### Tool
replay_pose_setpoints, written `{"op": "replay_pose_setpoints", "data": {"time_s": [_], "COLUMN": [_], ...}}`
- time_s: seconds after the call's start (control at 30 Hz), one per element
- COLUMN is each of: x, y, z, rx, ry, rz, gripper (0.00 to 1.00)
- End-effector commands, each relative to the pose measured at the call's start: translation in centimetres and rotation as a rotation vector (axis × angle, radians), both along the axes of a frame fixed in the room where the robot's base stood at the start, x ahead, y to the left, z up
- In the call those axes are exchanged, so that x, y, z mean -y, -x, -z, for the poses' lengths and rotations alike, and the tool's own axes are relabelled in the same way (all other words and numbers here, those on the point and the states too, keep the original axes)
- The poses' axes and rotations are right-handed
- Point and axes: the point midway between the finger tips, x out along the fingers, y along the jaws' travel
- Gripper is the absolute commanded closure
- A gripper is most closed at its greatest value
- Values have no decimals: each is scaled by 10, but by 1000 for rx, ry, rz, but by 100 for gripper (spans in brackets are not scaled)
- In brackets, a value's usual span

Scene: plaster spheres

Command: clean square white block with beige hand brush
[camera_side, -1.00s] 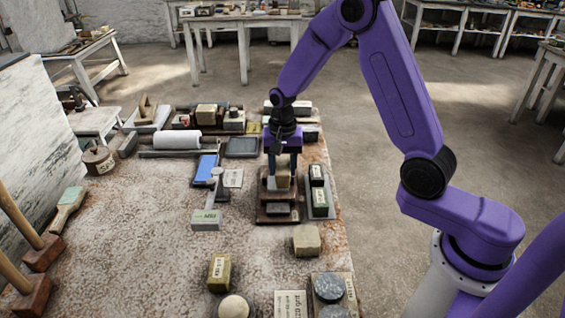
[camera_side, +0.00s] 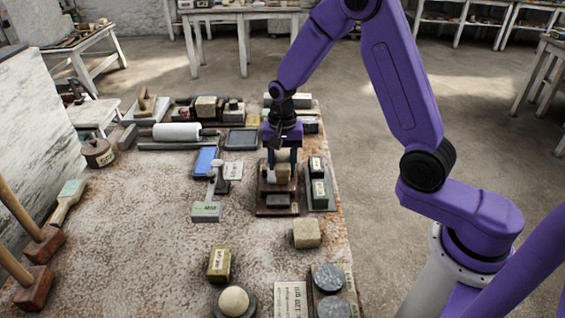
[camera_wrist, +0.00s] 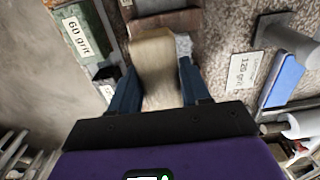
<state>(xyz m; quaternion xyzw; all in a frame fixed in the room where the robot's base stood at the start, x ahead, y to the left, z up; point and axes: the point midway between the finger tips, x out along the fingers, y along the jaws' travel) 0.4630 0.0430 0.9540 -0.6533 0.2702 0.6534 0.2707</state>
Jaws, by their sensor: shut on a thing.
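My gripper (camera_side: 283,158) points down over a brown wooden stand (camera_side: 262,209) near the right edge of the table. Its blue fingers are shut on the beige hand brush (camera_wrist: 157,68), which lies between them in the wrist view. In the wrist view a grey-white patch (camera_wrist: 184,45), probably this block, shows beside the brush's far end. The brush hides much of it, and I cannot tell whether the brush touches it.
Labelled dark blocks on a tray (camera_side: 319,190) stand close on the right. A beige block (camera_side: 306,234) is nearer the camera.

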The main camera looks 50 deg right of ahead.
Motion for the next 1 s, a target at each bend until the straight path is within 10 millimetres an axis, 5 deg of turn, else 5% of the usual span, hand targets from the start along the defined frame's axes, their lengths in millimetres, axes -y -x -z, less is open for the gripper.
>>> {"op": "replay_pose_setpoints", "data": {"time_s": [1.0], "x": [10], "y": [-10], "z": [-35], "rx": [0], "ry": [0], "rz": [0], "gripper": [78]}}
